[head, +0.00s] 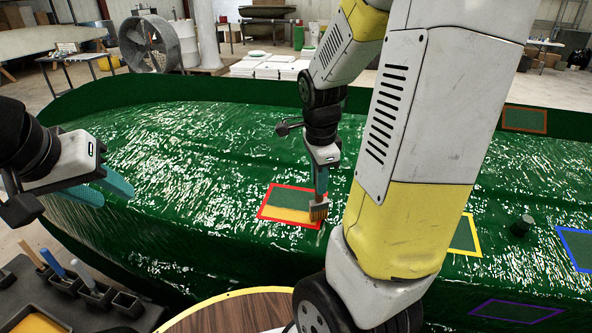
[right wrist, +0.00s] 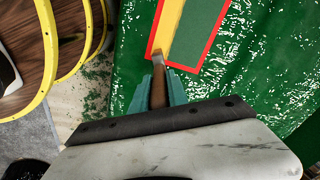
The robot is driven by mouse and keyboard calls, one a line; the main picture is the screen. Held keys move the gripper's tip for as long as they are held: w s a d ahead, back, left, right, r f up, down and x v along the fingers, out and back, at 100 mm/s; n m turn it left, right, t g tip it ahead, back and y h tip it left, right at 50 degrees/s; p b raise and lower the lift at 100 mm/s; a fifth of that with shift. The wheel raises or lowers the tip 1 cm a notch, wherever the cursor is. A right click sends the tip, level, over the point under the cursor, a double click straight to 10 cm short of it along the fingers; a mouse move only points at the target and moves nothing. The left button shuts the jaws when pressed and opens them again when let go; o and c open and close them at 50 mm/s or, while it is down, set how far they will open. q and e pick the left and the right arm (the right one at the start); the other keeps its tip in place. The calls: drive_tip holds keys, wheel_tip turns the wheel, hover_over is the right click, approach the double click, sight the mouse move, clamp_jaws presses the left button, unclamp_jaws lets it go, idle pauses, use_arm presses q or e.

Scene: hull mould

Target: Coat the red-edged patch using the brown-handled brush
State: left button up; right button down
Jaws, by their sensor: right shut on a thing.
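The red-edged patch (head: 291,188) lies on the green hull. A yellow strip (head: 285,213) covers its lower part, and the rest inside the edge is green. It also shows in the right wrist view (right wrist: 200,30), with the yellow along its left side. My right gripper (head: 320,188) is shut on the brown-handled brush (right wrist: 158,88). The brush's bristles (head: 318,212) are at the patch's lower right corner; I cannot tell if they touch. My left gripper (head: 105,190) is open and empty above the hull's left side, its teal fingers apart.
A dark holder (head: 125,302) with several slots stands at lower left, with a blue-handled tool (head: 82,270) and others in it. A yellow-rimmed wooden round top (head: 230,312) is at the front. Yellow-edged (head: 466,236), blue-edged (head: 578,247), purple-edged (head: 515,310) and brown-edged (head: 524,119) patches lie to the right.

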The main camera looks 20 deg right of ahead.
drive_tip(key=shift+w+d+r, duration=0.15)
drive_tip(key=shift+w+d, duration=0.35)
drive_tip(key=shift+w, duration=0.2)
drive_tip(key=shift+w+d+r, duration=0.1)
drive_tip(key=shift+w+d, duration=0.4)
drive_tip(key=shift+w, duration=0.15)
drive_tip(key=w+a, duration=1.1)
drive_tip(key=w, duration=0.1)
drive_tip(key=shift+w+a+r, duration=0.25)
drive_tip(key=shift+w+r, duration=0.05)
drive_tip(key=shift+r, duration=0.05)
idle(0.7)
drive_tip(key=shift+d, duration=0.1)
idle(0.3)
drive_tip(key=s+d, duration=0.9)
drive_tip(key=d, duration=0.4)
drive_tip(key=shift+s+d, duration=0.15)
drive_tip(key=shift+d, duration=0.05)
idle(0.9)
drive_tip(key=shift+f, duration=0.15)
